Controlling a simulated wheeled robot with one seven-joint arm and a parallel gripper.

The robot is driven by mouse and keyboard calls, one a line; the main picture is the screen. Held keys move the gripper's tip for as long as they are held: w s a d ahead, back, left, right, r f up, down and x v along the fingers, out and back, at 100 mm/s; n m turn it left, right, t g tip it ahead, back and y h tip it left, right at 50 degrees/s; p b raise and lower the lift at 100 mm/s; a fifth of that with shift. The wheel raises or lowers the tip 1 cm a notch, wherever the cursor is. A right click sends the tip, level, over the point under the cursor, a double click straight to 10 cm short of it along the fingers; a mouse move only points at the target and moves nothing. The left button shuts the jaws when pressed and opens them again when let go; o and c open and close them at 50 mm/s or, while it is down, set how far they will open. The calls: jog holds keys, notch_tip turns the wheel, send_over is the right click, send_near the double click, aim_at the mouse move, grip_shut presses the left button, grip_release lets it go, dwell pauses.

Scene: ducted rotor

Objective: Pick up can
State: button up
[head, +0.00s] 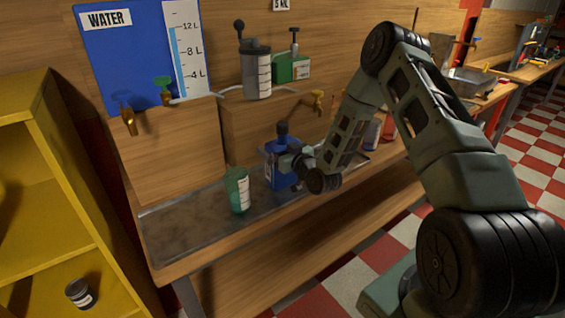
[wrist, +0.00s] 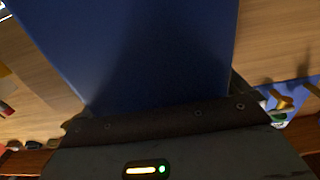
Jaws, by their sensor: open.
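A blue can (head: 277,172) with a dark cap on top stands upright in the metal tray on the workbench. My gripper (head: 296,163) is at the can's upper right side, very close to it, and hides part of it. In the wrist view a flat blue face, the can (wrist: 150,50), fills the upper middle, right in front of my gripper's dark body. My gripper is open. Its fingertips do not show clearly, so I cannot tell whether the can is between them.
A yellow shelf (head: 50,150) is at the left, holding a small dark jar (head: 80,293).

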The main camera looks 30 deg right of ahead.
jog(key=shift+r, duration=0.1)
jog(key=c, duration=1.7)
